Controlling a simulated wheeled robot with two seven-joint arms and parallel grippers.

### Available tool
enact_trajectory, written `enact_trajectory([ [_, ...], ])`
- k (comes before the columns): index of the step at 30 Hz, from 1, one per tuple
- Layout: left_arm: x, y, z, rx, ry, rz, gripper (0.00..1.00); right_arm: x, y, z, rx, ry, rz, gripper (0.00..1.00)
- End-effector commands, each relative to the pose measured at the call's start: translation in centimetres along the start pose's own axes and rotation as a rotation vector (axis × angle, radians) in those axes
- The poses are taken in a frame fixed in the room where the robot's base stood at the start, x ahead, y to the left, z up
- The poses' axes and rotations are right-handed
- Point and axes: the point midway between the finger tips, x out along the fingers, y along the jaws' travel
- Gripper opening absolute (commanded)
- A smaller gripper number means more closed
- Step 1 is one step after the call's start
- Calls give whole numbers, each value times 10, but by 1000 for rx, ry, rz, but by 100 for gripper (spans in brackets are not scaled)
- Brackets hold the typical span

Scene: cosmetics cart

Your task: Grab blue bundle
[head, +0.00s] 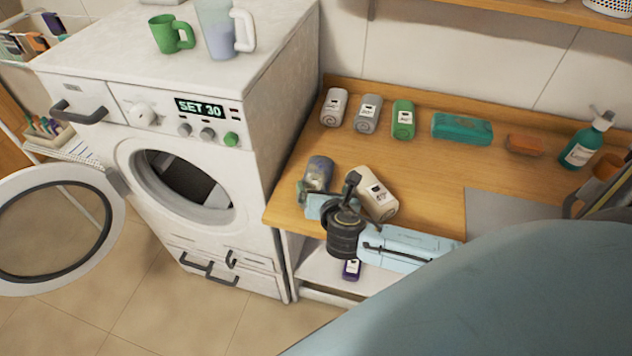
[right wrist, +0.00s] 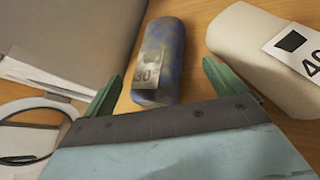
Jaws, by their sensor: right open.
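The blue bundle (head: 319,172) is a mottled blue-grey roll with a "30" label, lying near the left end of the wooden counter. It also shows in the right wrist view (right wrist: 160,58), ahead of the fingers. My right gripper (head: 325,194) is low over the counter's front edge, just in front of the bundle. Its green fingertips (right wrist: 160,80) are open and spread to either side of the bundle's near end, with nothing held. The near end is partly hidden by the gripper in the head view. My left gripper is not in view.
A cream bundle (head: 377,197) lies just right of the blue one, close to the right finger. The washing machine (head: 268,100) stands left, its round door (head: 112,207) open. White, grey and green bundles (head: 403,119) line the counter's back. A teal pack (head: 462,129) lies beside them.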

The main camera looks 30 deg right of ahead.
Motion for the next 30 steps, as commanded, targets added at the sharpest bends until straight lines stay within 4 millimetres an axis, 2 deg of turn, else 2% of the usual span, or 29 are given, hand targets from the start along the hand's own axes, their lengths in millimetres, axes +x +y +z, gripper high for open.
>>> enact_trajectory([
  [4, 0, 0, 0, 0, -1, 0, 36, 10, 1, 1, 1, -1, -1, 95],
  [13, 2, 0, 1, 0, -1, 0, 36, 48, 3, 0, 2, 0, -1, 95],
  [23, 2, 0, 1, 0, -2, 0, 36, 53, 3, 0, 2, 1, 0, 95],
  [30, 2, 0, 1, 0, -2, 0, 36, 53, 3, 0, 2, 1, -1, 64],
])
